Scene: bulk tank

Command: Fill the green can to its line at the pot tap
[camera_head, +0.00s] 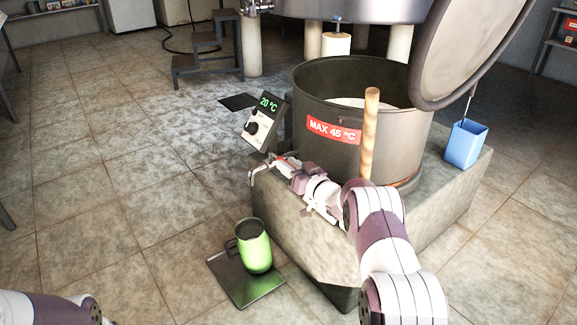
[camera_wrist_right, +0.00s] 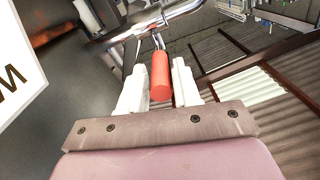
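The green can (camera_head: 255,252) stands upright on a dark metal plate (camera_head: 228,280) on the floor, its handle to the left. Its inside looks dark; I cannot make out a level or line. The pot (camera_head: 345,105), labelled MAX 45 °C, sits on a stone block. Its tap spout (camera_head: 254,177) bends down above the can; no stream shows. My right gripper (camera_head: 287,166) is at the tap. In the right wrist view its white fingers are close on both sides of the red tap handle (camera_wrist_right: 160,76) and appear shut on it. My left gripper is out of view.
A control box (camera_head: 264,121) reading 20 °C stands left of the pot. A wooden stick (camera_head: 369,135) rises in front of the pot, and a raised lid (camera_head: 468,45) leans at right. A blue container (camera_head: 465,145) is at the block's right. The floor at left is clear.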

